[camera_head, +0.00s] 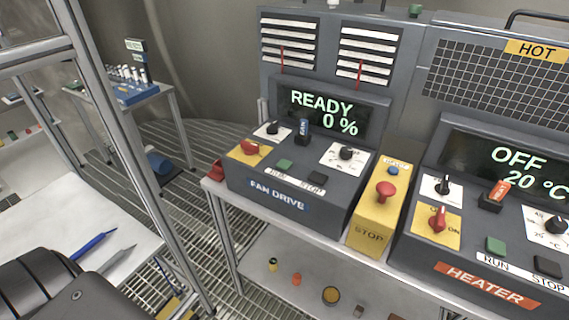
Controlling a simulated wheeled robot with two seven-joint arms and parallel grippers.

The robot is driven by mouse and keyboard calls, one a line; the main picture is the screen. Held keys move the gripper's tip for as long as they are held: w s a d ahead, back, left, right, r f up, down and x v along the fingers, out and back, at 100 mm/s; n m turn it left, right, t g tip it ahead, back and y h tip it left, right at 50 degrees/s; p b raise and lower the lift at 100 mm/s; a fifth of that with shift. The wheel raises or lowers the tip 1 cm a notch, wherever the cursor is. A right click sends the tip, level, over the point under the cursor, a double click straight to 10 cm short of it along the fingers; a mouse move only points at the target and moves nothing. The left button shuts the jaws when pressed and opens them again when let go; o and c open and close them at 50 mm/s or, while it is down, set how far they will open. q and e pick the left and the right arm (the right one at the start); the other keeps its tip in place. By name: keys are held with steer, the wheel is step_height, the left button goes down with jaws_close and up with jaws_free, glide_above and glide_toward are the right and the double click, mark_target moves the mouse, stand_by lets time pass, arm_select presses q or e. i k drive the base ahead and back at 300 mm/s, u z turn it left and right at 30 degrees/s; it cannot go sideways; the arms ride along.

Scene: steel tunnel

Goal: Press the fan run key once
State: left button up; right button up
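The fan drive (276,206) is a dark grey console on the bench, with its name on a blue plate. Its green run key (285,165) sits on the sloped panel, left of a black stop key (317,178). A label strip lies below the two keys. The fan display (322,113) reads READY and 0 %. The run key is unobstructed, and nothing touches it. No gripper fingers show in the head view. A dark rounded part at the lower left looks like part of my arm.
Right of the fan drive stand a yellow box with a red stop button (386,189) and the heater console (484,284), whose display reads OFF, 20 °C. A metal frame post (120,130) rises at left. Blue and grey pen-like items (95,245) lie on a white surface.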

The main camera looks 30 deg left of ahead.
mark_target(284, 165)
steer(key=k, duration=0.5)
steer(key=z, duration=1.3)
steer(key=i, duration=1)
steer(key=u, duration=1.75)
